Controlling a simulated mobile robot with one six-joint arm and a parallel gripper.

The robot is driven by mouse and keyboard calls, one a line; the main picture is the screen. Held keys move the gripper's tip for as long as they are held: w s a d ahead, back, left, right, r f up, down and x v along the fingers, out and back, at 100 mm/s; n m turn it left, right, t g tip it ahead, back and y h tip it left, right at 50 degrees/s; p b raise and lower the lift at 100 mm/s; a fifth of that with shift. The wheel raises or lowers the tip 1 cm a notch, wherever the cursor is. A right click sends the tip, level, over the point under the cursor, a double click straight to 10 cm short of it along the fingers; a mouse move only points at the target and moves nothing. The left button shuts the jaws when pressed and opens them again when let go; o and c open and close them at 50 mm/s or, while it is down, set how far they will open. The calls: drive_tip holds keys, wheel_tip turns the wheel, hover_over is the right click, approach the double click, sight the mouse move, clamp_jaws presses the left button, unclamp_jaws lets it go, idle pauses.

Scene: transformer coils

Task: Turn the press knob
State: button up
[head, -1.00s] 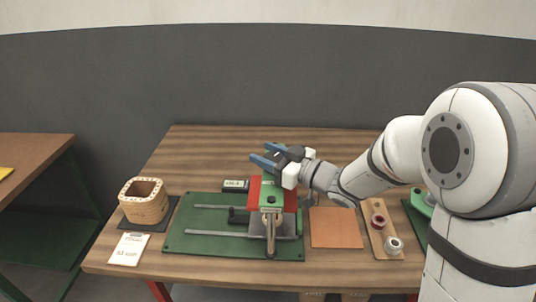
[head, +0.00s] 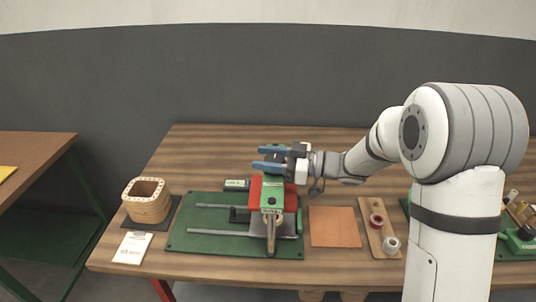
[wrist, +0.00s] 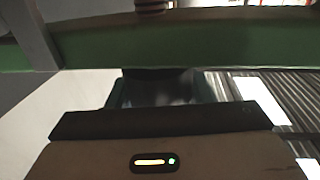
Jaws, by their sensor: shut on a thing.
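The press (head: 273,200) stands on a green base plate (head: 190,243) on the wooden table, with a green upright body, red side parts and a brown-grey lever at its front. My gripper (head: 266,158), with two blue fingers, is at the top of the press and points left. Its fingers lie level, one behind the other, shut on the press knob, which is mostly hidden between them. In the wrist view, a green bar crosses the top, with a dark blurred part below it; I cannot make out the knob there.
A wooden coil form (head: 147,205) and a white card (head: 132,247) are at the left. A small dark meter (head: 236,185) lies behind the base plate. An orange-brown sheet (head: 335,227) and a wooden strip with spools (head: 378,228) lie to the right.

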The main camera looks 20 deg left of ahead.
drive_tip(key=o, duration=1)
drive_tip(key=d, duration=0.5)
drive_tip(key=d+b, duration=0.1)
drive_tip(key=d, duration=0.1)
drive_tip(key=shift+w+d, duration=0.4)
